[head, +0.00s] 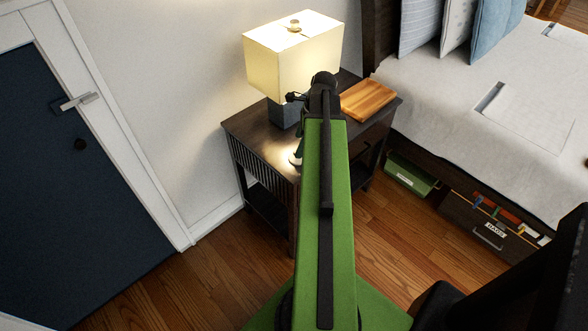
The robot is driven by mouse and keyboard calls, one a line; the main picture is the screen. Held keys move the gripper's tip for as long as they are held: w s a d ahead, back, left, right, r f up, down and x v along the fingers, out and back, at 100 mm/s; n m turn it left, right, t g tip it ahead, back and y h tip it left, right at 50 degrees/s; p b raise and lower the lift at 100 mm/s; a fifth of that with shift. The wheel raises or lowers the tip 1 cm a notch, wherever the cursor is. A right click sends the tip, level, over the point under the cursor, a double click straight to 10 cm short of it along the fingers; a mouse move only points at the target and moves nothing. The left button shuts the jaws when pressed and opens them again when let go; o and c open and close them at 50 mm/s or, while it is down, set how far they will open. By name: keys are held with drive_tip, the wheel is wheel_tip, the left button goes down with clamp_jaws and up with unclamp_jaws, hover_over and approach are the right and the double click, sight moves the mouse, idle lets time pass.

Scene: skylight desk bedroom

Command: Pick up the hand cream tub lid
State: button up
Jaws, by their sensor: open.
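My gripper (321,90) is at the far end of my green arm, over the dark nightstand (245,128). It is open, and its fingertips are largely hidden. A small pale object (295,159) shows at the left edge of my arm, low on the nightstand top. The arm covers part of it, and I cannot tell whether it is the hand cream tub lid. No other lid or tub can be made out. The middle of the nightstand top is hidden behind my arm.
A lit lamp (290,55) with a dark base stands close on the left of my gripper. A wooden tray (368,100) lies to its right. The bed (470,95) is at the right, with a green box (410,176) beneath. Wooden floor (215,265) is clear at lower left.

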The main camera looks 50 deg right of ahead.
drive_tip(key=b+x, duration=0.2)
drive_tip(key=x, duration=0.1)
drive_tip(key=b+x, duration=0.2)
drive_tip(key=b, duration=0.1)
drive_tip(key=shift+s+f, duration=0.15)
drive_tip(key=shift+f, duration=0.3)
drive_tip(key=shift+r, duration=0.2)
drive_tip(key=c, duration=1.4)
